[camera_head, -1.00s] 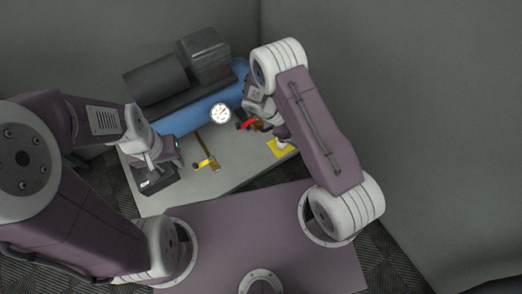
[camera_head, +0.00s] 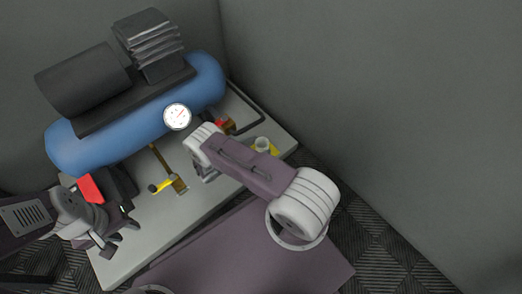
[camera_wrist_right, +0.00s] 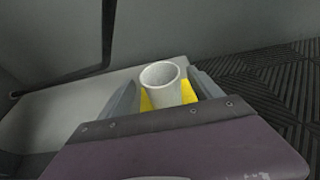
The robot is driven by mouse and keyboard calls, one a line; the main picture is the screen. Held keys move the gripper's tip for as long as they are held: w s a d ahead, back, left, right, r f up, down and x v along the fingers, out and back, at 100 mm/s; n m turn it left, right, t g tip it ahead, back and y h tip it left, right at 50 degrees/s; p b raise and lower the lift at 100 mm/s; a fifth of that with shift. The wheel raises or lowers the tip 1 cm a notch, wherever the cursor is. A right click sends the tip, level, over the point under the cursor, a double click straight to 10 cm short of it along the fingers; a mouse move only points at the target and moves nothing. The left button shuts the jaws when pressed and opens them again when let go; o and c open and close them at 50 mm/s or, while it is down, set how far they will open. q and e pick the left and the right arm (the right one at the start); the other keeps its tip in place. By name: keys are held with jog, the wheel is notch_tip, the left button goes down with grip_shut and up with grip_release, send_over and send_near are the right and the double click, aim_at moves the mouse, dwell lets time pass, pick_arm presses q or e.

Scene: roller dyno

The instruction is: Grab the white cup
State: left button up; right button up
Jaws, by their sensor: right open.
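The white cup (camera_head: 262,144) stands upright on a yellow patch (camera_head: 274,151) near the table's right end. In the right wrist view the cup (camera_wrist_right: 161,86) shows its open rim, between and beyond the two fingers of my right gripper (camera_wrist_right: 163,80). That gripper is open, and I see no clear contact with the cup. In the head view it is mostly hidden beneath my right forearm, left of the cup. My left gripper (camera_head: 118,236) is at the table's front left, far from the cup, with its fingers apart and nothing between them.
A blue tank (camera_head: 135,125) with black machinery and a round gauge (camera_head: 177,116) fills the table's back. A yellow-handled brass valve (camera_head: 165,184) and a red-handled fitting (camera_head: 226,125) lie between. A black-and-red box (camera_head: 92,187) is beside my left gripper. Walls stand behind and right.

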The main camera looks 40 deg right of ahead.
aim_at(266, 142)
jog(key=b+x, duration=0.3)
jog(key=x, duration=0.1)
jog(key=shift+d+f+b, duration=0.25)
jog(key=shift+d+b, duration=0.05)
jog(key=shift+b, duration=0.1)
jog(key=shift+d, duration=0.3)
jog(key=shift+r, duration=0.15)
jog(key=c, duration=1.3)
jog(key=shift+c, duration=0.2)
notch_tip(266, 142, up, 5)
jog(key=p, duration=0.4)
jog(key=shift+f, duration=0.2)
jog(key=s+d+r+p, duration=0.3)
jog(key=s+r+p, duration=0.3)
jog(key=s+p, duration=0.4)
jog(key=shift+s+d+r, duration=0.2)
jog(key=shift+s+d, duration=0.05)
jog(key=shift+s, duration=0.35)
